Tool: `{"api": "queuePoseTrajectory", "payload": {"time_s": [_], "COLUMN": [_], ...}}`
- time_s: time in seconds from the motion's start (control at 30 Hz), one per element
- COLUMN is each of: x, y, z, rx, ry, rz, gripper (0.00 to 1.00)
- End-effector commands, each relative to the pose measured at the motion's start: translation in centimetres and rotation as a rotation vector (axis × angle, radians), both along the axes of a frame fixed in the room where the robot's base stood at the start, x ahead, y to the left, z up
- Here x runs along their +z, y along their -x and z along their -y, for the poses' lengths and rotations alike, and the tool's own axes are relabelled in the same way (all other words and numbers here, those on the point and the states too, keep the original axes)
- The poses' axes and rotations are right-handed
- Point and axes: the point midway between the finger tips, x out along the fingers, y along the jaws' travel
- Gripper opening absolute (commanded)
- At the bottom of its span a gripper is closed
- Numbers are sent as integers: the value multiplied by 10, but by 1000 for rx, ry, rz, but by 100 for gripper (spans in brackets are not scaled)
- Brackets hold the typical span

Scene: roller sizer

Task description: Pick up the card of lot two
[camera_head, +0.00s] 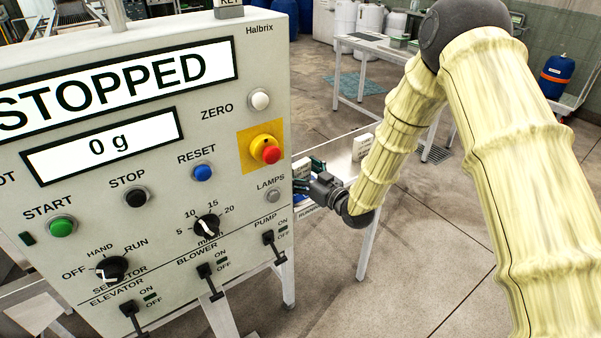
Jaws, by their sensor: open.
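My gripper (308,186) reaches leftward from the end of my yellow-sleeved arm, just beyond the right edge of the control panel. It is small in the picture, open, and its fingertips are partly hidden by the panel edge. A small white card-like piece with print (302,168) stands close beside the gripper. Another white printed piece (362,147) stands farther right on the same light table. The print on both is too small to read, so I cannot tell which is the card of lot two.
The grey control panel (165,215) fills the left, its display reading STOPPED and 0 g, with buttons, a red emergency stop (271,154) and switches near my arm. A white table (385,50) and a blue drum (555,76) stand behind. Open floor (430,250) lies right.

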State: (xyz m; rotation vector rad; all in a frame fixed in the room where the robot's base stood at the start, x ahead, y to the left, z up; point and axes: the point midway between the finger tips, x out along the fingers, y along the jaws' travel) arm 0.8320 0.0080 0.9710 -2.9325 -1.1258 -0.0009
Motion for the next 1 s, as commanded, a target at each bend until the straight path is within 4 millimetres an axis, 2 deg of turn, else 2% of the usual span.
{"api": "queuePoseTrajectory", "payload": {"time_s": [0.13,0.17,0.4,0.43,0.77,1.0], "x": [0,0,0,0,2,21], "y": [0,0,0,0,0,0], "z": [0,0,0,0,0,1], "rx": [0,0,0,0,0,-1], "ry": [0,0,0,0,0,-1], "rz": [0,0,0,0,0,2], "gripper": [88,84,40,37,37,37]}}
